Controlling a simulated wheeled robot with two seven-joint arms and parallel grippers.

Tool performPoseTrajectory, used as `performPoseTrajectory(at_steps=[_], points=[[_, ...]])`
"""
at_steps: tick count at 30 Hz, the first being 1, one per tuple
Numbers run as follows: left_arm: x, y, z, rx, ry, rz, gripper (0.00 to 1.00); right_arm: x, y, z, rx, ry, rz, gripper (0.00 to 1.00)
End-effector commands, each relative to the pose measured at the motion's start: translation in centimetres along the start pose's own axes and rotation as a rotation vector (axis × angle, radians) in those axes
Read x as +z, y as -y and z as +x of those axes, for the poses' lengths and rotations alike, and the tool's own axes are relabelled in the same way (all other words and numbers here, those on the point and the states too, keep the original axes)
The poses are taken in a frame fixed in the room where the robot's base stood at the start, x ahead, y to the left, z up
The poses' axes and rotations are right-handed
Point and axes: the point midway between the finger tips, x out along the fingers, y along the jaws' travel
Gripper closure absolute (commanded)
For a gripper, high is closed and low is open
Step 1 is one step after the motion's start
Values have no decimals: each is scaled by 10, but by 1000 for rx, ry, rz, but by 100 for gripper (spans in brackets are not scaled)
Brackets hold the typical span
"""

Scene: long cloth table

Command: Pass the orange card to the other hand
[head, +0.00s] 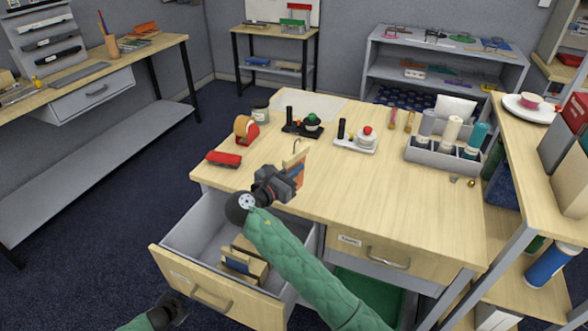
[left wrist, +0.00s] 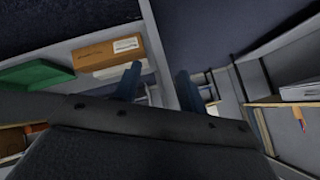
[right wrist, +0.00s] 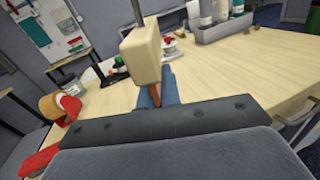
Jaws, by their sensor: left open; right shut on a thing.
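The orange card (head: 298,171) is upright above the table's near edge in the head view, with a pale part and a thin hook above it. My right gripper (head: 288,181) is shut on it. In the right wrist view, a pale block (right wrist: 141,52) with a thin rod stands at the blue fingers, with a narrow brown-orange strip (right wrist: 155,94) below it; most of the card's face is hidden there. My left gripper (head: 172,309) is low at the bottom of the head view, in front of the drawer and well apart from the card. Its fingers (left wrist: 160,86) are open and empty.
An open drawer (head: 205,289) with several tan items juts out below the table (head: 345,205). A red stapler-like thing (head: 223,159), a tape dispenser (head: 246,130) and a grey bottle caddy (head: 434,155) stand on the table. The table's middle is clear. A shelf stands at right.

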Motion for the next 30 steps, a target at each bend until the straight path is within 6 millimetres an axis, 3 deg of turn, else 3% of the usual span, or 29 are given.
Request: performPoseTrajectory(at_steps=[1,6,11,18,24,30], points=[[-3,-27,-2,9,19,-29,59,0,0,0,0,0,0,100],[-9,-101,-14,30,101,-112,59,0,0,0,0,0,0,100],[-14,-167,-34,63,197,-197,59,0,0,0,0,0,0,100],[-15,-256,-79,133,363,-326,59,0,0,0,0,0,0,100],[-13,-315,-125,206,503,-424,59,0,0,0,0,0,0,100],[-11,-350,-159,265,600,-487,59,0,0,0,0,0,0,100]])
